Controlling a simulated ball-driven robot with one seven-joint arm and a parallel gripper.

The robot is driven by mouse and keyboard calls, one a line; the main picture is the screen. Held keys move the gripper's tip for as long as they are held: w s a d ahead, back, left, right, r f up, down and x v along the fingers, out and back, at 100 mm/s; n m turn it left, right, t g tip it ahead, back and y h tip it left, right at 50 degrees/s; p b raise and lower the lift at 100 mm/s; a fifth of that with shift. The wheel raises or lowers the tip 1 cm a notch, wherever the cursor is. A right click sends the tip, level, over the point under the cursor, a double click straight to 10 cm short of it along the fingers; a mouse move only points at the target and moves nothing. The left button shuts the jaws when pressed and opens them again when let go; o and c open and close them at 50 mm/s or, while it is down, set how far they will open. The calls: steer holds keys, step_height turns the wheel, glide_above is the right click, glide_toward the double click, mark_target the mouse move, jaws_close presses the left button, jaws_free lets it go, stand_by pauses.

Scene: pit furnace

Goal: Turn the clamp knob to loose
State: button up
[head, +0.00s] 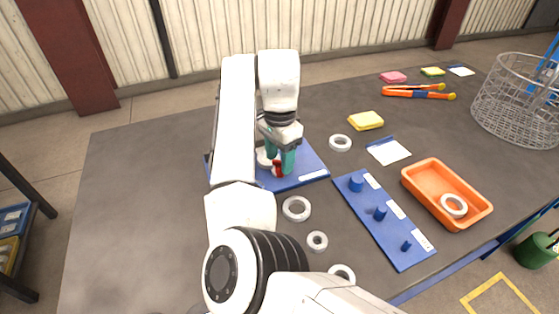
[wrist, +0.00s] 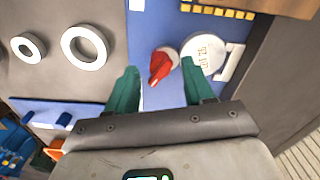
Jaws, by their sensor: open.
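The clamp knob is a red pointed knob (wrist: 160,66) on a blue board (wrist: 150,25), seen in the wrist view. Its pointed end faces down toward my gripper. Beside it on the right is a round light-grey piece (wrist: 205,53) with dark lettering too small to read surely. My gripper (wrist: 158,92) has teal fingers, open, one on each side of the knob's pointed end and apart from it. In the head view, my gripper (head: 277,168) is over the blue board (head: 312,166), and the red knob (head: 277,170) is partly hidden by the fingers.
White rings (head: 297,209) lie on the dark table right of my arm. A blue peg board (head: 395,232), an orange tray (head: 420,189) holding a ring, and a yellow block (head: 366,120) are farther right. A wire basket (head: 515,105) stands at the far right. The table's left side is clear.

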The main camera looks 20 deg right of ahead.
steer(key=shift+f, duration=0.8)
steer(key=shift+c, duration=0.3)
jaws_close()
